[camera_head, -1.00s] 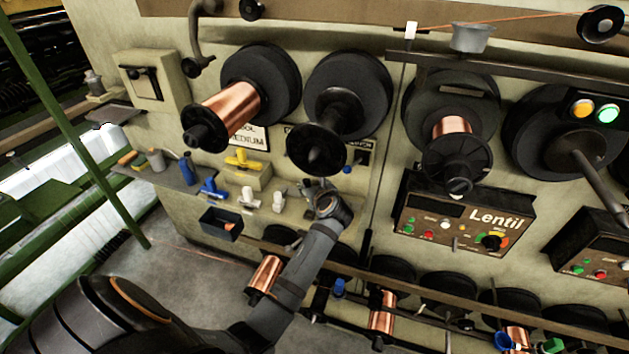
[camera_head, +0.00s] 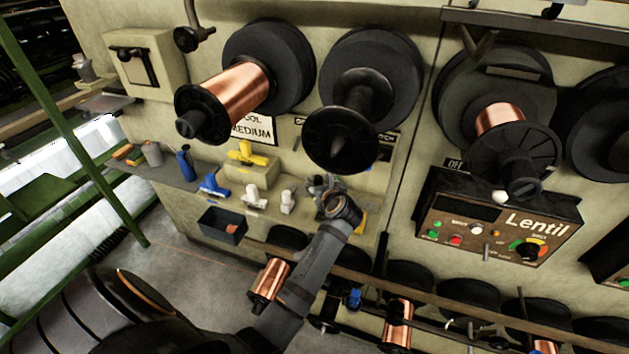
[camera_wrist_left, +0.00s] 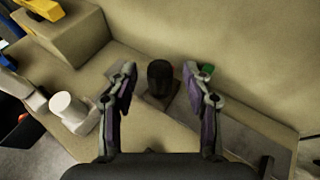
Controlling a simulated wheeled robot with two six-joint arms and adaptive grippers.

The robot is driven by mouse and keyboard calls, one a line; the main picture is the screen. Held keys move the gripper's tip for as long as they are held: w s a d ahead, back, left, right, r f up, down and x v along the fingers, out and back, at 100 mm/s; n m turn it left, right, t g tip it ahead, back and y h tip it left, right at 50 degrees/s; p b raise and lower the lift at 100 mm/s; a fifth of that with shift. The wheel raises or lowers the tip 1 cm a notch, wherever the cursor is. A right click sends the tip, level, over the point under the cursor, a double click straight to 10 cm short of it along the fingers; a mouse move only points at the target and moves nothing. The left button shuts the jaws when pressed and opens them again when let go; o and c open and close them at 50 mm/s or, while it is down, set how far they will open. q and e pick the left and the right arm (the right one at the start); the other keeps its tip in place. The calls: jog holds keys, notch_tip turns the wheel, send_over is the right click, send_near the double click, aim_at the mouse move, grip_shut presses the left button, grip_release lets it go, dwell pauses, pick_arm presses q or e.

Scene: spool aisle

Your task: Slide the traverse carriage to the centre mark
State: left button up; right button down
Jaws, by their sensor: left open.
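My left gripper (camera_head: 322,184) is at the shelf along the machine's front, below the empty black spool. In the left wrist view its two fingers (camera_wrist_left: 160,95) are apart. A dark, round-topped upright piece (camera_wrist_left: 161,76) on a small base stands ahead of the gap between them. No contact with it is visible, and I cannot tell whether it is the traverse carriage. No centre mark can be made out. My right gripper is not in view.
Left of the gripper are white fittings (camera_head: 254,197), a yellow fitting (camera_head: 246,152) on a block, and a blue bottle (camera_head: 186,163). A dark bin (camera_head: 222,226) hangs below. Copper spools (camera_head: 232,92) project above. The Lentil control box (camera_head: 497,229) is at right.

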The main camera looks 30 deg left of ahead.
pick_arm(q)
jog(key=shift+w+a, duration=0.1)
jog(key=shift+r, duration=0.1)
jog(key=shift+c, duration=0.4)
grip_shut()
